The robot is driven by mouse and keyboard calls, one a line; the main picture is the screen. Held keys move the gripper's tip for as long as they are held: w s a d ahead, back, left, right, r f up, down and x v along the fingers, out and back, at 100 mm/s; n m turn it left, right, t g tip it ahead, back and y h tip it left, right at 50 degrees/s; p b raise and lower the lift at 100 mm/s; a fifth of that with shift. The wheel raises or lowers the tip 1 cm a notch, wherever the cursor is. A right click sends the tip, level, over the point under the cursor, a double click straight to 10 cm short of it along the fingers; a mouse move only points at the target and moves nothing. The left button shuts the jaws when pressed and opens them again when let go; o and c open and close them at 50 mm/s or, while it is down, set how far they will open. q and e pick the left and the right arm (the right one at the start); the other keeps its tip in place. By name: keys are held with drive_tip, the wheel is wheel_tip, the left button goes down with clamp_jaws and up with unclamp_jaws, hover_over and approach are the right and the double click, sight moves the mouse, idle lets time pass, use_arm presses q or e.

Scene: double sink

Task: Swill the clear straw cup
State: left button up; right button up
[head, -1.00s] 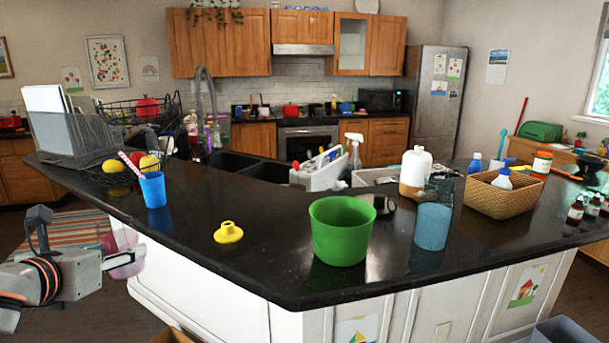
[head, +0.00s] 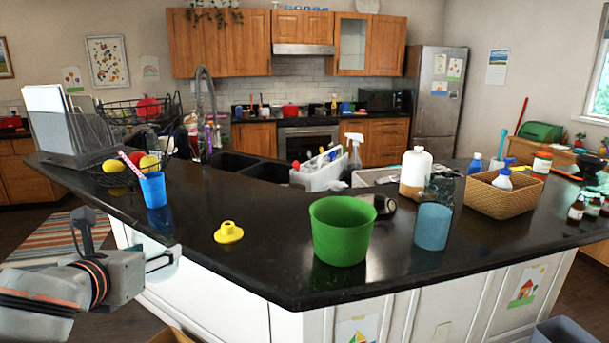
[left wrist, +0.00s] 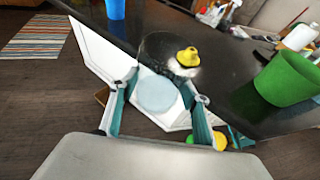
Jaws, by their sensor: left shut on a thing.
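The clear cup (left wrist: 156,93) is between the fingers of my left gripper (left wrist: 163,100), which is shut on it. In the left wrist view it shows as a pale round disc with a see-through wall. In the head view my left gripper (head: 162,262) is at the left, in front of the white cabinet side and below the counter top; the cup hardly shows against the white. A yellow lid-like piece with a short knob (head: 228,232) lies on the counter; it also shows in the left wrist view (left wrist: 188,57). My right gripper is out of view.
A blue cup with a striped straw (head: 153,190) stands near the counter's left edge. A green tub (head: 341,232) and a blue-grey cup (head: 431,227) stand to the right. The sink (head: 236,163) is behind. The counter around the yellow piece is clear.

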use_arm(q)
drive_tip(key=a, duration=0.7)
drive_tip(key=d, duration=1.1)
drive_tip(key=shift+d, duration=0.15)
idle(0.7)
